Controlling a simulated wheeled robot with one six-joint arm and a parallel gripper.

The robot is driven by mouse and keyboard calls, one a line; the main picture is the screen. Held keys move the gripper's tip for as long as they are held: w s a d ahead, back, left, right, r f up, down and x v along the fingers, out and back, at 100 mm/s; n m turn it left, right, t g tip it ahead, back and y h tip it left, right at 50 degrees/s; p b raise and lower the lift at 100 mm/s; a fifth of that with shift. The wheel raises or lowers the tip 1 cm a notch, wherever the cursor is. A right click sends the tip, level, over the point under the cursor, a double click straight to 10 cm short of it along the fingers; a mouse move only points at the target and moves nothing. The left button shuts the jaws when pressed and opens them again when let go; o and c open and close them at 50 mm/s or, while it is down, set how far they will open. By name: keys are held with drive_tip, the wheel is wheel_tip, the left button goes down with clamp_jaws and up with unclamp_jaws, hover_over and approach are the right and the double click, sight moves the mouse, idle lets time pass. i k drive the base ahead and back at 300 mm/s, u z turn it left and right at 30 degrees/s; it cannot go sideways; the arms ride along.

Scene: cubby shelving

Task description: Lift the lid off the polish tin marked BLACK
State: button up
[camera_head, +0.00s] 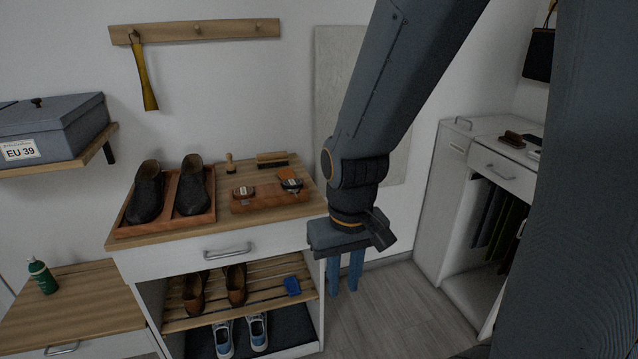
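Two small round tins stand on a reddish-brown tray (268,201) on top of the shoe cabinet. The left tin (243,193) and the right tin (291,184) each have a pale label. The labels are too small to read, so I cannot tell which is marked BLACK. The right tin looks dark with an orange-red part. My gripper (344,288) hangs pointing down to the right of the cabinet, apart from the tins. Its two blue fingers have a gap between them, with nothing seen in it.
Black shoes (147,192) stand in a tray at the cabinet top's left. A brush (272,159) and a small dauber (230,164) lie behind the tins. A grey box (55,125) sits on a wall shelf. A white cabinet (465,210) stands right, with open floor between.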

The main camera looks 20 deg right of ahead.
sight(289, 183)
drive_tip(key=z, duration=1.45)
drive_tip(key=i, duration=0.9)
drive_tip(key=u, duration=1.5)
